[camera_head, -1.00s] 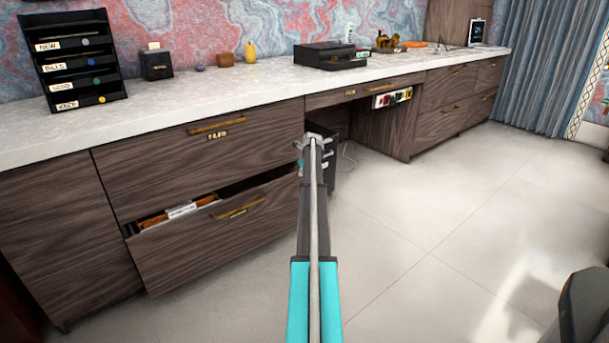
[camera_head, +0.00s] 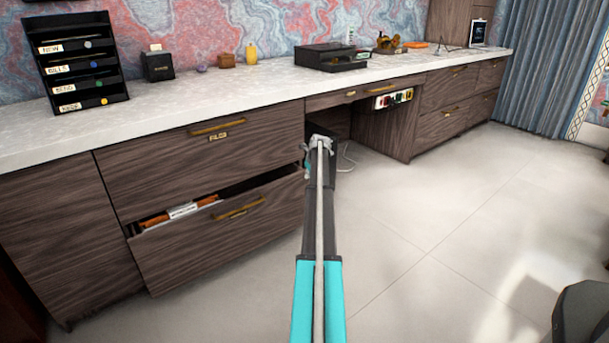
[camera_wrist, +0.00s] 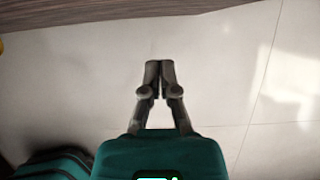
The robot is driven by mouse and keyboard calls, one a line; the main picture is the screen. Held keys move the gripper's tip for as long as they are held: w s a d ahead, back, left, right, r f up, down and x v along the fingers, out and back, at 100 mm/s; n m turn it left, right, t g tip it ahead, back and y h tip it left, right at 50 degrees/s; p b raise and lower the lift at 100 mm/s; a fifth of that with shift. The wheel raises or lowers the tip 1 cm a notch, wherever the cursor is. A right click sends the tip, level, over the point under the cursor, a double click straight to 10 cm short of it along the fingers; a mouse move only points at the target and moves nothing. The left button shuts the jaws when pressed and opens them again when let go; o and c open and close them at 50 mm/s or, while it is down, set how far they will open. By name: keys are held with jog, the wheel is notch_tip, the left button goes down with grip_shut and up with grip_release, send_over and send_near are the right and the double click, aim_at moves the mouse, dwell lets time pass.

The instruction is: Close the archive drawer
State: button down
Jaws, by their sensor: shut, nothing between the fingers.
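The archive drawer (camera_head: 222,236) is the lower drawer in the left cabinet. It stands partly open, with its wood front out from the cabinet and a gold handle (camera_head: 240,208) on it. Orange folders and a white label (camera_head: 183,211) show in the gap. My gripper (camera_wrist: 160,78) is shut and empty over the pale floor in the wrist view. A strip of dark wood (camera_wrist: 110,12) runs along the top of that view, apart from the fingertips. In the head view my arm reaches out to the right of the drawer, and my fingers cannot be made out there.
The upper drawer (camera_head: 150,165) above is closed. The marble counter (camera_head: 240,95) carries a black letter rack (camera_head: 82,65), a black box and a printer (camera_head: 330,57). The floor (camera_head: 430,220) to the right is clear. A dark object (camera_head: 580,318) is at the lower right.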

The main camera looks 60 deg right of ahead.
jog(key=p+v, duration=0.7)
jog(key=v, duration=0.1)
jog(key=shift+r, duration=0.2)
dwell(0.5)
jog(key=w+a+n+y+p, duration=0.1)
jog(key=w+a+n, duration=0.35)
jog(key=a, duration=0.75)
jog(key=w+a+r+n+g, duration=0.1)
jog(key=w+a+n, duration=0.3)
jog(key=a, duration=0.8)
jog(key=w+a+n+y+p, duration=0.1)
jog(key=w+a+n, duration=0.35)
jog(key=a, duration=0.75)
jog(key=s+a+n+g+p, duration=0.1)
jog(key=s+a+n+g, duration=0.15)
jog(key=a+n, duration=1.45)
jog(key=s+a+n, duration=0.3)
jog(key=s+a, duration=0.2)
jog(key=a, duration=0.5)
jog(key=s+a+r+n+p, duration=0.1)
jog(key=s+a+n, duration=0.2)
jog(key=a, duration=0.8)
jog(key=s+a+r+n+p, duration=0.1)
jog(key=s+a+n, duration=0.2)
jog(key=s+a, duration=0.4)
jog(key=a, duration=0.3)
jog(key=shift+s+a+r+n+g+h, duration=0.15)
jog(key=shift+a+r+n+g+h, duration=0.1)
jog(key=shift+a+n+g+h, duration=0.1)
jog(key=shift+s+d, duration=0.1)
